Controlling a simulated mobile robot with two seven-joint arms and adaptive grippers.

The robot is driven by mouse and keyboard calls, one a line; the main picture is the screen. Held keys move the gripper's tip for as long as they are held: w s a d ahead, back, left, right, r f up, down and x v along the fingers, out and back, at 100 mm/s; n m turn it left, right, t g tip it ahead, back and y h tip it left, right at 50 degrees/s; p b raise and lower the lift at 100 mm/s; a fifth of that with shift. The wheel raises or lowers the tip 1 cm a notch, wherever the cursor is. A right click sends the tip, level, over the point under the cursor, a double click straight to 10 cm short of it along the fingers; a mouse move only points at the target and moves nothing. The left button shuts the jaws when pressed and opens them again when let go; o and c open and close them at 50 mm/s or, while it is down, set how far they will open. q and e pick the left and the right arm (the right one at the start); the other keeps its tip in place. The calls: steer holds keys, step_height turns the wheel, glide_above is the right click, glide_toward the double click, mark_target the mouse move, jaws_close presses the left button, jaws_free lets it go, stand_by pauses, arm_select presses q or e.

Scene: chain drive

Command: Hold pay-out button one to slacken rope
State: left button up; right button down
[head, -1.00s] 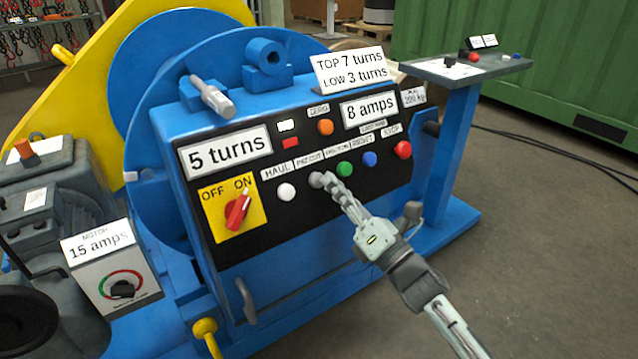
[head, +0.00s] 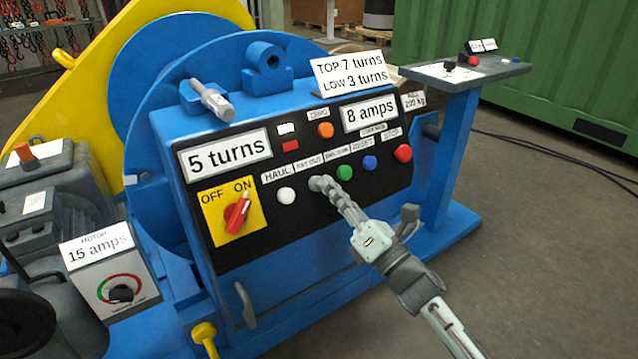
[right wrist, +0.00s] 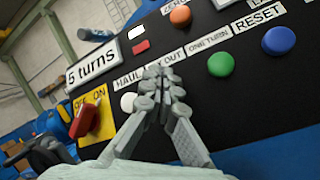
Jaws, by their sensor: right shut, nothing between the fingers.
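The black control panel (head: 290,225) is on the front of the blue winch. My right gripper (head: 317,184) is shut and empty, its fingertips at the spot just below the PAY OUT label (head: 309,162). The button there is hidden behind the fingertips, so I cannot tell whether it is pressed. In the right wrist view the closed fingertips (right wrist: 160,80) cover the same spot. The white button (head: 286,195) under HAUL is left of the fingers, the green button (head: 345,173) right. The turns display (head: 225,153) reads 5 turns. My left gripper is not in view.
A red ON/OFF switch (head: 237,212) points toward ON. Blue (head: 370,162) and red STOP (head: 403,153) buttons sit further right. A sign (head: 352,72) reads TOP 7 turns, LOW 3 turns. A motor box (head: 115,275) stands at left.

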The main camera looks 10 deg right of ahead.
steer(key=shift+w+f, duration=0.1)
steer(key=shift+w, duration=0.05)
stand_by(0.7)
steer(key=shift+w+a+f, duration=0.1)
steer(key=shift+w+a, duration=0.05)
steer(key=shift+w, duration=0.1)
steer(key=shift+w+a+f+b, duration=0.2)
steer(key=shift+w+b, duration=0.2)
steer(key=shift+b, duration=0.2)
stand_by(0.6)
steer(key=shift+d, duration=0.1)
stand_by(2.2)
steer(key=shift+s+d+r+p, duration=0.15)
steer(key=shift+s+r+p, duration=0.1)
steer(key=shift+s, duration=0.15)
steer(key=shift+s+d+r+p, duration=0.1)
steer(key=shift+s+r+p, duration=0.1)
steer(key=shift+s, duration=0.2)
steer(key=s, duration=0.1)
steer(key=s+d+r+p, duration=0.1)
steer(key=s+r+p, duration=0.1)
steer(key=s, duration=0.1)
steer(key=shift+s+d+r, duration=0.1)
steer(key=shift+d, duration=0.2)
